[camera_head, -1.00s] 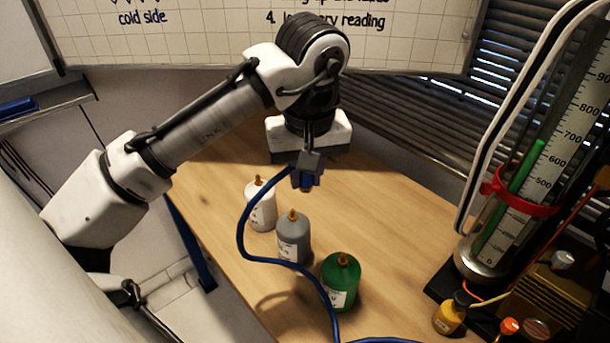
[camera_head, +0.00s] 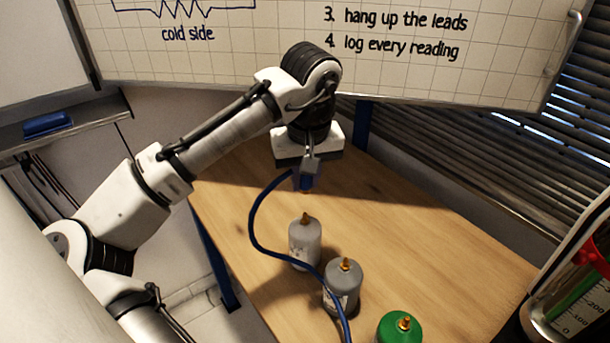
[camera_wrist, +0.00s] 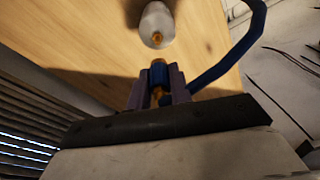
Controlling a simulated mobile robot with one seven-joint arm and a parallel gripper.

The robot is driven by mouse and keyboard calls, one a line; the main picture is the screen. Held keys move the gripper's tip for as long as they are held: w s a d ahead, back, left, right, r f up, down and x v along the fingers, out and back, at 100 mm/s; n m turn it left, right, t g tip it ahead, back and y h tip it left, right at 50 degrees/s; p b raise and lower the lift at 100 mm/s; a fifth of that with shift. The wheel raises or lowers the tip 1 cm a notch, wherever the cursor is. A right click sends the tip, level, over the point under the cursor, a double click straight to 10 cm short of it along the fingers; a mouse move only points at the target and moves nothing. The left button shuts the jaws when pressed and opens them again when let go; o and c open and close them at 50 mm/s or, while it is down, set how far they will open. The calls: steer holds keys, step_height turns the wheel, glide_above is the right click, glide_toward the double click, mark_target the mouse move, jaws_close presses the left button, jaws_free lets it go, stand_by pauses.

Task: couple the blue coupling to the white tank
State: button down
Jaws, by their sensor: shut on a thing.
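The white tank (camera_head: 303,245) stands upright on the wooden table, with a brass nozzle on top. It also shows at the top of the wrist view (camera_wrist: 156,20). My gripper (camera_head: 307,172) is shut on the blue coupling (camera_head: 305,184), which trails a blue hose. The coupling is above the white tank's nozzle, with a visible gap between them in the head view. In the wrist view the coupling (camera_wrist: 158,75) sits between my fingers, close to the nozzle and in line with it. The fingers partly hide the coupling.
A grey tank (camera_head: 342,292) and a green tank (camera_head: 398,330) stand in a row nearer the camera. The blue hose (camera_head: 268,243) loops left of the white tank and crosses in front of the grey one. The table's right side (camera_head: 440,230) is clear.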

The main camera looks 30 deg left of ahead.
mark_target(305, 213)
steer(key=shift+d, duration=0.1)
steer(key=shift+f+b, duration=1.35)
steer(key=shift+f, duration=1.2)
steer(key=shift+p, duration=0.4)
steer(key=shift+f, duration=0.2)
steer(key=shift+f+b, duration=0.65)
steer(key=shift+f, duration=0.25)
steer(key=shift+f, duration=0.35)
steer(key=c, duration=0.9)
jaws_free()
